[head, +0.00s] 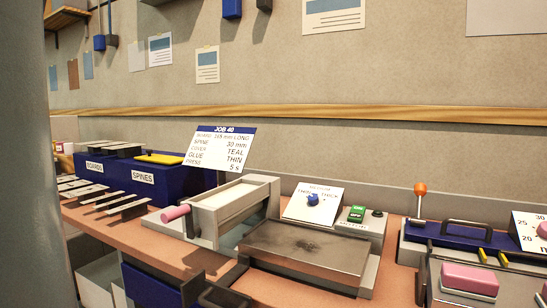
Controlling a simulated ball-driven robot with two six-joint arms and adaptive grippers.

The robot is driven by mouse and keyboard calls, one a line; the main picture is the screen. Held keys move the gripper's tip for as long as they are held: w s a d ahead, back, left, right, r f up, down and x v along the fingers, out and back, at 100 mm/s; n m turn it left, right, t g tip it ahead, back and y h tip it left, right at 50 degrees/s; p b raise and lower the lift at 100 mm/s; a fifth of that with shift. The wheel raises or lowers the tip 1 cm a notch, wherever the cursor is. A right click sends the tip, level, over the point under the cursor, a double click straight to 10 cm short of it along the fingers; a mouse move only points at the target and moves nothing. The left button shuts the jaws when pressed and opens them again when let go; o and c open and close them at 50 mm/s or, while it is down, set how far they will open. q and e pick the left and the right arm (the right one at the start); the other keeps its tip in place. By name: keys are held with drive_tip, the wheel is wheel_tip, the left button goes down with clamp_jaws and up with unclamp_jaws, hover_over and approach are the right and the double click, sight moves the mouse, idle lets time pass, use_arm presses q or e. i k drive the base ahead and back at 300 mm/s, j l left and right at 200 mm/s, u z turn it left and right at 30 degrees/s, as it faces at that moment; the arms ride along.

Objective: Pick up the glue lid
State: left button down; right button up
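No part carries a readable glue lid label, so I cannot tell for certain which one it is. A gluing unit on the bench has a pale, shallow tray (236,201) with a pink-handled crank (176,213) at its left. In front of it, a dark flat metal plate (305,248) lies level in a grey frame. A yellow flat piece with a small dark knob (160,158) lies on top of the blue box. Neither of my grippers is in view.
The blue box (190,181) marked BOARDS and SPINES stands at left, with metal strips (105,199) before it. A job card (222,148) stands behind. A blue-knob panel (313,203) and an orange-knobbed lever (420,198) stand right.

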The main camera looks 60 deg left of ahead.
sight(158, 158)
drive_tip(key=u, duration=2.65)
